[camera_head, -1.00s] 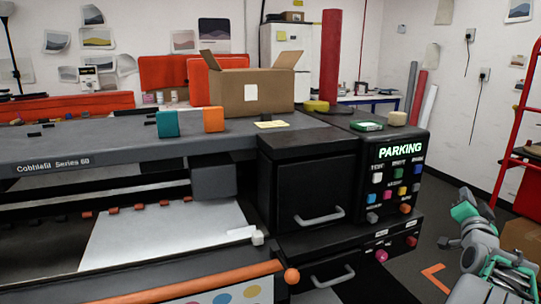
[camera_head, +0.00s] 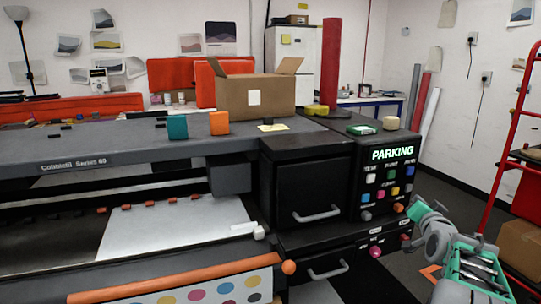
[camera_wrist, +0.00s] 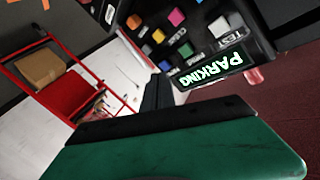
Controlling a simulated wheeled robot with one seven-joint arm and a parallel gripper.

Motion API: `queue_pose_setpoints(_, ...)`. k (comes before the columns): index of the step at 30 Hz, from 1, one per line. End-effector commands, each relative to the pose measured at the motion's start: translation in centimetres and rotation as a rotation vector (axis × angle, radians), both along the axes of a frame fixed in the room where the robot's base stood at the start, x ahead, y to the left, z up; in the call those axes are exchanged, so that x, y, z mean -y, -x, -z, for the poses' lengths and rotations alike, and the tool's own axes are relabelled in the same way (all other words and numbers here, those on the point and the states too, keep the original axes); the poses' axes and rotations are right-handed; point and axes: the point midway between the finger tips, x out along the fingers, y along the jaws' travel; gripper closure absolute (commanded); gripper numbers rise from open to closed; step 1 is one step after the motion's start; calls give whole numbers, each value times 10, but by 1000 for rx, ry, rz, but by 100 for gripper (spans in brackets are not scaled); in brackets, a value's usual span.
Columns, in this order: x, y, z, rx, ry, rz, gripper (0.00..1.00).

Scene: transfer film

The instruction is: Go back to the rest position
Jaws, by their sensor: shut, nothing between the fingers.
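My arm (camera_head: 440,240), grey with teal parts, is at the lower right of the head view, in front of the printer's control panel (camera_head: 388,185). In the wrist view my gripper (camera_wrist: 158,93) is shut and empty, with a broad green part and dark strip across the bottom. It is apart from the panel, whose lit PARKING display (camera_wrist: 215,66) and coloured buttons show upside down beyond it. The display also reads PARKING in the head view (camera_head: 392,153).
The large printer (camera_head: 90,150) fills the left and middle. A cardboard box (camera_head: 240,105), a teal block (camera_head: 177,128) and an orange block (camera_head: 219,123) stand on top. A red rack (camera_head: 497,150) stands at the right, with floor between it and the printer.

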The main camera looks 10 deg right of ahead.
Motion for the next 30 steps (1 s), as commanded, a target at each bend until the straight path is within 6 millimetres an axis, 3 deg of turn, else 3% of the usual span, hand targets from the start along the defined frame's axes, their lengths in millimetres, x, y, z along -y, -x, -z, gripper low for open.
queue_pose_setpoints(5, -86, -25, -1, -185, -10, -127, 100)
queue_pose_setpoints(8, -158, -28, 3, -339, -8, -235, 100)
queue_pose_setpoints(10, -218, -18, 8, -476, 1, -327, 100)
queue_pose_setpoints(13, -299, 18, 17, -683, 24, -463, 100)
queue_pose_setpoints(15, -348, 54, 23, -829, 47, -560, 100)
queue_pose_setpoints(18, -399, 115, 32, -1021, 84, -681, 100)
queue_pose_setpoints(21, -426, 164, 39, -1161, 114, -766, 100)
queue_pose_setpoints(24, -435, 192, 45, -1236, 128, -807, 100)
queue_pose_setpoints(30, -437, 198, 49, -1254, 129, -815, 100)
